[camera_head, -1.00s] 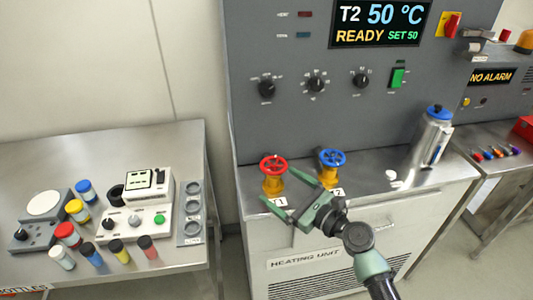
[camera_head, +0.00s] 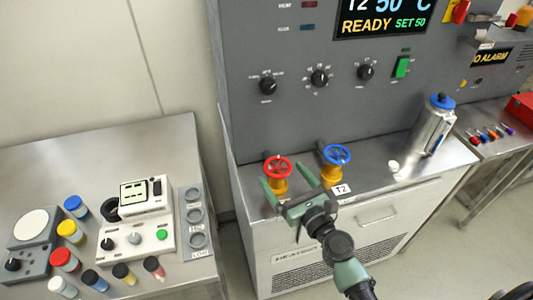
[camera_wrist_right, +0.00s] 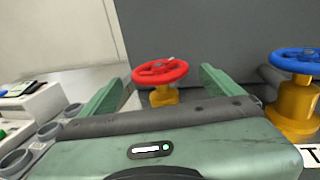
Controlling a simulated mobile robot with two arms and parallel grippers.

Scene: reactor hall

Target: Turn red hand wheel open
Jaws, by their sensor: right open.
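The red hand wheel (camera_head: 278,167) sits on a yellow valve body at the front left of the heating unit's steel top. It also shows in the right wrist view (camera_wrist_right: 160,71), ahead of the gripper and between its fingers in the picture. My right gripper (camera_head: 287,184) is open, its two green fingers (camera_wrist_right: 163,88) pointing toward the wheel from the front. The fingers are spread wider than the wheel looks in the wrist view. I cannot tell whether either finger touches it. My left gripper is not in view.
A blue hand wheel (camera_head: 337,154) on a yellow valve stands close to the right, with a T2 label (camera_head: 342,189) before it. A steel flask (camera_head: 432,125) stands farther right. The left table (camera_head: 110,150) carries bottles and devices. The grey panel (camera_head: 300,120) rises behind.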

